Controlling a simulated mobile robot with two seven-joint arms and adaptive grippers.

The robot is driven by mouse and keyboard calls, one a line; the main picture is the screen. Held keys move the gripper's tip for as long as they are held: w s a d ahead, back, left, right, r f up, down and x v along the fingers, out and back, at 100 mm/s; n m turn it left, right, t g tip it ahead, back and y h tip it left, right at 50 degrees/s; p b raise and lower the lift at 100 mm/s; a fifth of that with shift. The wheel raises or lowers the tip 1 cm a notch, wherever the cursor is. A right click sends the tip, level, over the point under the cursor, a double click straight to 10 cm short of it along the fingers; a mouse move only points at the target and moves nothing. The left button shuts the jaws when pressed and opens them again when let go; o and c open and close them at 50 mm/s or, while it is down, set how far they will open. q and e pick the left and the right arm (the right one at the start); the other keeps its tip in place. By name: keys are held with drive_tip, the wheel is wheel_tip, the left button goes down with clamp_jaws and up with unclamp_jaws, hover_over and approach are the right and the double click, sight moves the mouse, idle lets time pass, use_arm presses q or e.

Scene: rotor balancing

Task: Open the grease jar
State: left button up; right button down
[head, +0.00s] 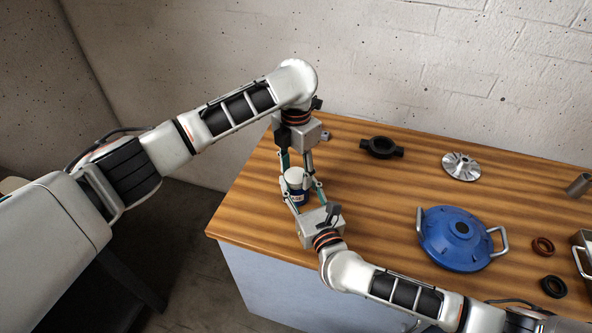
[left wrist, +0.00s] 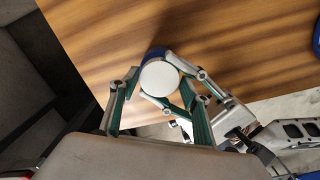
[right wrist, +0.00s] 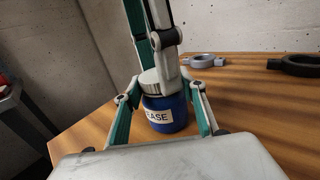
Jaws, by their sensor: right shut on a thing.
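The grease jar (head: 298,197) is a small blue jar with a white lid (head: 295,174), upright near the table's left end. Its label, partly reading "EASE", shows in the right wrist view (right wrist: 160,115). My right gripper (head: 299,196) is shut on the blue body, a finger on each side. My left gripper (head: 297,170) points down from above, its fingers around the lid. The lid also shows in the left wrist view (left wrist: 160,77), between the left fingers. Whether they press on it I cannot tell. The lid sits on the jar; its far side is hidden.
A black ring clamp (head: 381,148) and a silver impeller (head: 461,166) lie behind on the wooden table (head: 345,235). The table's left edge is close to the jar.

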drive_tip(key=shift+s+d+f, duration=0.1)
drive_tip(key=shift+f, duration=0.35)
use_arm(q)
drive_tip(key=shift+r, duration=2.25)
drive_tip(key=shift+w, duration=0.1)
use_arm(e)
drive_tip(key=c, duration=1.2)
unclamp_jaws()
drive_tip(key=shift+o, duration=0.2)
drive_tip(key=shift+r, duration=0.2)
drive_tip(key=shift+r, duration=0.1)
